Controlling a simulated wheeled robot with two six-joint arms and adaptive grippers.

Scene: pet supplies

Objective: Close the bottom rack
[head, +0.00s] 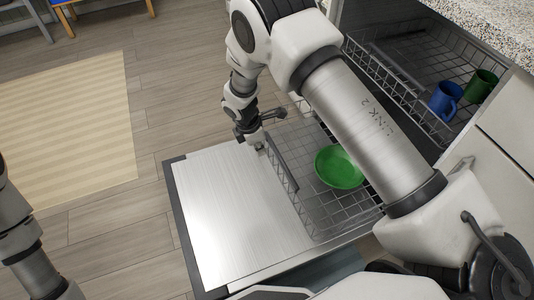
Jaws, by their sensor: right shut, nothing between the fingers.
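The bottom rack (318,205) is a grey wire rack, pulled out over the lowered door (235,220) of the dishwasher. A green bowl (338,167) sits in it, partly covered by my right arm. My right gripper (258,142) is shut and empty, at the far end of the rack's front edge, above the door. I cannot tell whether it touches the rack. My right arm crosses the view and hides part of the rack. Of my left arm only links show at the left edge; its gripper is out of view.
An upper rack (385,75) holds a blue mug (445,100) and a green mug (481,86). A speckled countertop (500,28) lies above it. A striped rug (70,130) lies on the wooden floor at left. Chair or stool legs stand at the top left. The floor beside the door is clear.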

